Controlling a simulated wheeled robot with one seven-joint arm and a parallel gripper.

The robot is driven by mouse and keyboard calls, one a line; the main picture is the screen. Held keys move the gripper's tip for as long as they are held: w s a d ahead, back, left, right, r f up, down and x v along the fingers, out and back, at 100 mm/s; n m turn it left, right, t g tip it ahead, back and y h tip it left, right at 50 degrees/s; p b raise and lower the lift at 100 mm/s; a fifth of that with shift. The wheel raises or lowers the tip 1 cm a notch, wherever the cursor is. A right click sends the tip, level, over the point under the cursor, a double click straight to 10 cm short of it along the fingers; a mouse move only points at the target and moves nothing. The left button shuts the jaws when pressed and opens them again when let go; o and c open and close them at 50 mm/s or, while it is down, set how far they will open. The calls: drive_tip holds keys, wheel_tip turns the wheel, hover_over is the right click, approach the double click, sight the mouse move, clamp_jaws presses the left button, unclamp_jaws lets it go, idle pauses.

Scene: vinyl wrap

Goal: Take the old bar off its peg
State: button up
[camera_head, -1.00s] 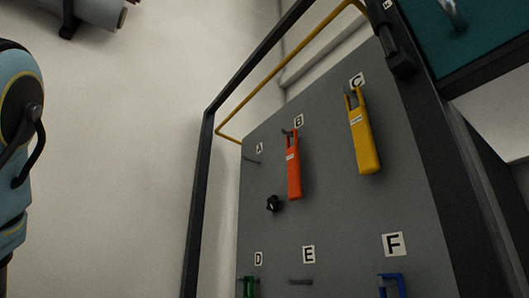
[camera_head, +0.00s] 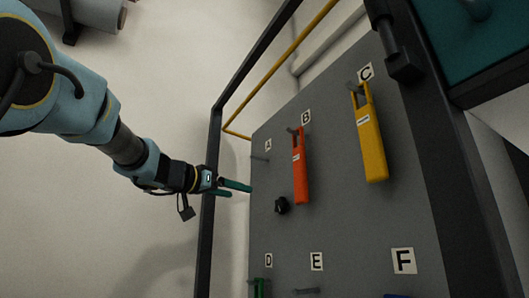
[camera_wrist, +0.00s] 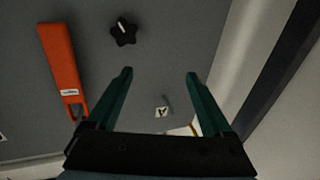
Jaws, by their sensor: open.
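A red bar (camera_head: 300,170) hangs from the peg under label B on the grey pegboard. It also shows in the wrist view (camera_wrist: 62,65) at the left, upside down. A yellow bar (camera_head: 370,140) hangs under label C, and part of a green bar (camera_head: 259,288) shows under label D. Nothing marks which bar is the old one. My gripper (camera_head: 241,191) is open and empty at the board's left edge, left of the red bar and below label A.
The peg at A (camera_head: 260,158) and the peg at E (camera_head: 306,291) are bare. A dark frame post (camera_head: 208,230) stands along the board's left side. A blue edge shows below label F.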

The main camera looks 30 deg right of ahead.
drive_tip(key=s+d+r+m+g, duration=0.2)
drive_tip(key=s+r+g, duration=0.15)
drive_tip(key=s, duration=0.25)
drive_tip(key=m+g+y+p, duration=0.2)
drive_tip(key=y, duration=0.1)
approach(296, 164)
drive_tip(key=f, duration=0.2)
drive_tip(key=p+x, duration=0.2)
drive_tip(key=x, duration=0.9)
drive_tip(key=shift+s+r, duration=0.1)
drive_tip(key=shift+r, duration=0.05)
drive_tip(key=shift+c, duration=0.3)
clamp_jaws()
drive_tip(key=shift+r, duration=0.2)
drive_tip(key=shift+r+p, duration=0.7)
drive_tip(key=shift+p, duration=0.55)
drive_tip(key=shift+a, duration=0.1)
